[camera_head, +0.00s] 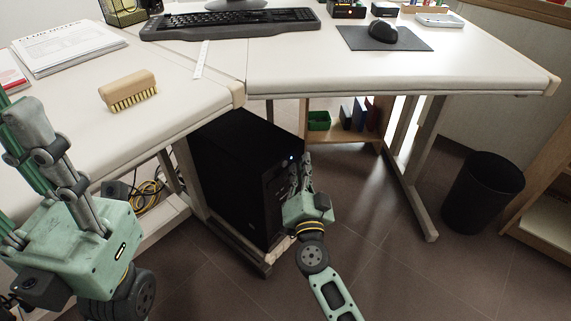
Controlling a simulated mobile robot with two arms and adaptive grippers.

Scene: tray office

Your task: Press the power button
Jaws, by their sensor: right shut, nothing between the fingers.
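A black computer tower (236,165) stands under the desk, near the middle of the view. A small bluish-white light (291,157) glows near the top of its front face; I take this to be the power button, but it is too small to be sure. My right gripper (305,160) is shut and empty, its fingers pointing up beside the front of the tower, close to the light. I cannot tell whether the fingertips touch the tower.
The L-shaped desk (215,85) overhangs the tower, with its legs (415,190) on both sides. A keyboard (230,24), mouse (383,32) and brush (128,91) lie on top. A black bin (482,190) stands at the right. Floor in front is clear.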

